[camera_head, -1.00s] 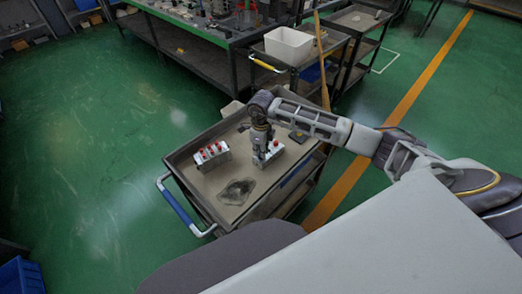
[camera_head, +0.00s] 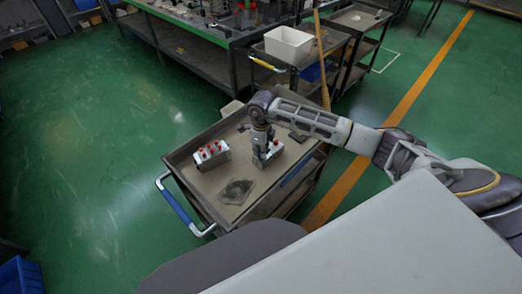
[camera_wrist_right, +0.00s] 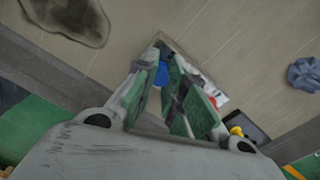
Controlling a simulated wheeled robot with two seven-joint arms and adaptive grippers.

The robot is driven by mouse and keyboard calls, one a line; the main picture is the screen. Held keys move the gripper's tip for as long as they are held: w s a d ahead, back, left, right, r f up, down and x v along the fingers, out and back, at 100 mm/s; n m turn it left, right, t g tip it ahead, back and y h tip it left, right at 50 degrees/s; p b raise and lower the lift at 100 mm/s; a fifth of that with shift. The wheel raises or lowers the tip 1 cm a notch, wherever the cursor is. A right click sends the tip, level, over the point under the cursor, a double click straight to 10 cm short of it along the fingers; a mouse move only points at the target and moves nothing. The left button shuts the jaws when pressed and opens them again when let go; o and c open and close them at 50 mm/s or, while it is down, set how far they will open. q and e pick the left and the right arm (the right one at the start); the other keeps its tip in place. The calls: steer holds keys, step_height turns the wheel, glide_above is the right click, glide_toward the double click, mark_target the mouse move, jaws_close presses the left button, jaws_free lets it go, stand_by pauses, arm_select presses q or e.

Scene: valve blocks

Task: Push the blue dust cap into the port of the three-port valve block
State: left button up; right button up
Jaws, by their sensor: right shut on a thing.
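My right gripper (camera_head: 260,158) points down at the right-hand valve block (camera_head: 272,151) on the cart. In the right wrist view, the gripper (camera_wrist_right: 168,62) is closed on the blue dust cap (camera_wrist_right: 162,75), which shows between its fingers. The fingers hide much of the block; a pale part of it (camera_wrist_right: 218,98) with a bit of red shows beside them. I cannot tell whether the cap touches a port. A second silver block (camera_head: 211,156) with several red caps stands to the left, apart from the gripper. My left gripper is not in view.
The grey cart tray (camera_head: 205,188) has a raised rim and a blue handle (camera_head: 180,205). A dark stain or flat patch (camera_head: 237,191) lies near its front. A dark flat object (camera_head: 298,137) lies right of the gripper. In the wrist view, a crumpled blue-grey thing (camera_wrist_right: 304,74) lies at the right.

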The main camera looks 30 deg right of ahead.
steer(key=shift+f+b, duration=0.45)
steer(key=shift+f, duration=0.15)
stand_by(1.0)
steer(key=o, duration=0.7)
steer(key=shift+r, duration=6)
